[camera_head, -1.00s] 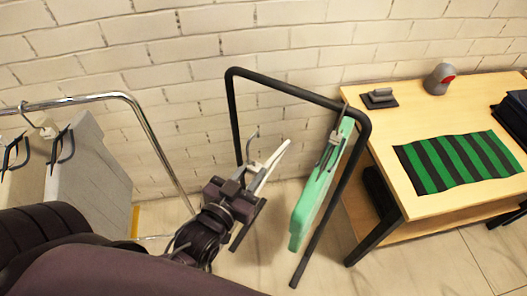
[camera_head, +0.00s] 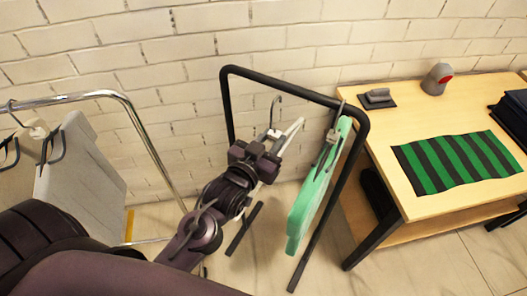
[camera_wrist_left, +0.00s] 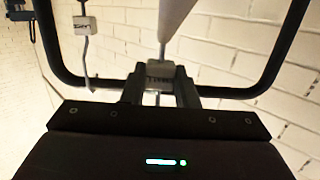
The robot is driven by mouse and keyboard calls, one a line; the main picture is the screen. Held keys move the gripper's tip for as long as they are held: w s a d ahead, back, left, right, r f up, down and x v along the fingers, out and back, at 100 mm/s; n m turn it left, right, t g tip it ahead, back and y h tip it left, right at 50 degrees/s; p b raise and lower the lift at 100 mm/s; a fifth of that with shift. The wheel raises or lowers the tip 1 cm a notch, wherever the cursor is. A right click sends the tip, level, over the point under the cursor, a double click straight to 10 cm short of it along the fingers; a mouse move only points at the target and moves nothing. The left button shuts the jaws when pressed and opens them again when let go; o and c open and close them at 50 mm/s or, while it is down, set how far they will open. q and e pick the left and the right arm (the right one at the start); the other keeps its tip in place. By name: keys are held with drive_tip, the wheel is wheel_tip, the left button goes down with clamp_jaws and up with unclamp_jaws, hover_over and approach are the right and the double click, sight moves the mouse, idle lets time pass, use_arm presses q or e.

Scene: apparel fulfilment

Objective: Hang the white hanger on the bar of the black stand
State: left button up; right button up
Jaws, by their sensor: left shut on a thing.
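The white hanger (camera_head: 290,137) is held by my left gripper (camera_head: 269,141), which is shut on it near the base of its metal hook. The hook (camera_head: 275,103) points up and lies just below the top bar in the head view. The bar of the black stand (camera_head: 290,90) runs along its top. I cannot tell whether the hook touches the bar. In the left wrist view, the gripper (camera_wrist_left: 160,88) grips the hanger's labelled block, with the white hanger (camera_wrist_left: 174,18) beyond, and the black stand's frame (camera_wrist_left: 232,92) passes behind. My right gripper is not in view.
A green garment (camera_head: 314,195) hangs at the bar's right end, close to the white hanger. A chrome rail (camera_head: 150,142) with grey garments (camera_head: 80,175) stands at left. A wooden table (camera_head: 380,125) with a striped cloth (camera_head: 458,163) is at right. The brick wall is behind.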

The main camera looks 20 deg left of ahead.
use_arm(q)
drive_tip(key=b, duration=0.3)
hover_over(287, 132)
drive_tip(key=shift+w+f+b, duration=0.25)
drive_tip(key=shift+f+b, duration=0.25)
drive_tip(key=shift+f, duration=0.2)
drive_tip(key=shift+f+b, duration=0.35)
drive_tip(key=shift+f, duration=0.25)
drive_tip(key=o, duration=1)
drive_tip(key=shift+o, duration=0.3)
drive_tip(key=shift+s+f, duration=0.1)
drive_tip(key=shift+s, duration=0.05)
